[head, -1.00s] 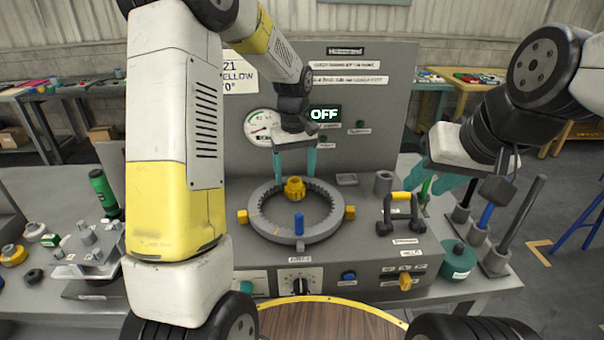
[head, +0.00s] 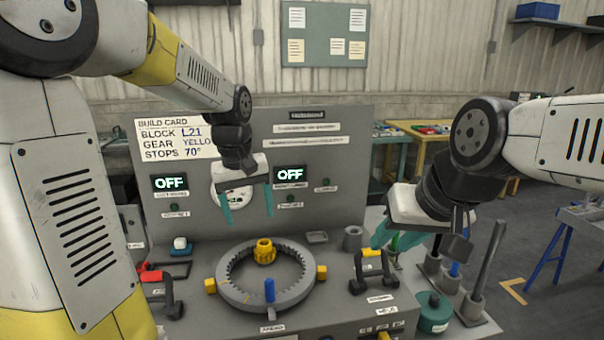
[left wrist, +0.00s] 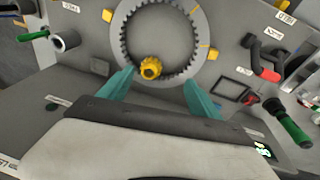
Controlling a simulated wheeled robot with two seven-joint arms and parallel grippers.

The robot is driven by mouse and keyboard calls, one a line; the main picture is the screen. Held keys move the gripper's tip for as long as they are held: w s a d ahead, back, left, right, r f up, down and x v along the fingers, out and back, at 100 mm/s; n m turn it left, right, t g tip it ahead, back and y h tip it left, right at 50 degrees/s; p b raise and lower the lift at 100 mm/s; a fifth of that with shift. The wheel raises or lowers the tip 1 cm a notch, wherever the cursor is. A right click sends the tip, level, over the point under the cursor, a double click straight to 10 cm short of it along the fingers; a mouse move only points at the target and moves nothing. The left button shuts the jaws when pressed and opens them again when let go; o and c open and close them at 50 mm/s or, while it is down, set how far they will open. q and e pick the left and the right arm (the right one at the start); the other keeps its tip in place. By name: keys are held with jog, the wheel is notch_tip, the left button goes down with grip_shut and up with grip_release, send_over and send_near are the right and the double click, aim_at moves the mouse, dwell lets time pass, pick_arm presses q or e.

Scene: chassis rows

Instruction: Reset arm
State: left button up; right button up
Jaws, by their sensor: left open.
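My left gripper (head: 248,214) is open and empty, in front of the grey panel and above the back of the toothed ring (head: 232,291). In the left wrist view its two teal fingers (left wrist: 160,82) are spread apart, with the yellow gear (left wrist: 151,68) showing between and beyond them. The gear (head: 264,251) sits at the ring's back inner edge, apart from the fingers. A blue peg (head: 269,290) stands at the ring's front.
The build card (head: 176,138) and two OFF displays are on the panel. A red-handled part (head: 152,276) lies left of the ring. Upright posts (head: 484,272) and a green round container (head: 433,312) stand at the right. Free air lies above the ring.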

pick_arm(q)
jog(key=s+r+m+t, duration=0.2)
jog(key=s, duration=0.6)
jog(key=s+a+r+m+t+h, duration=0.1)
jog(key=s+r+m+t, duration=0.1)
jog(key=s, duration=0.6)
jog(key=shift+s, duration=0.3)
jog(key=shift+r, duration=0.1)
jog(key=shift+c, duration=0.2)
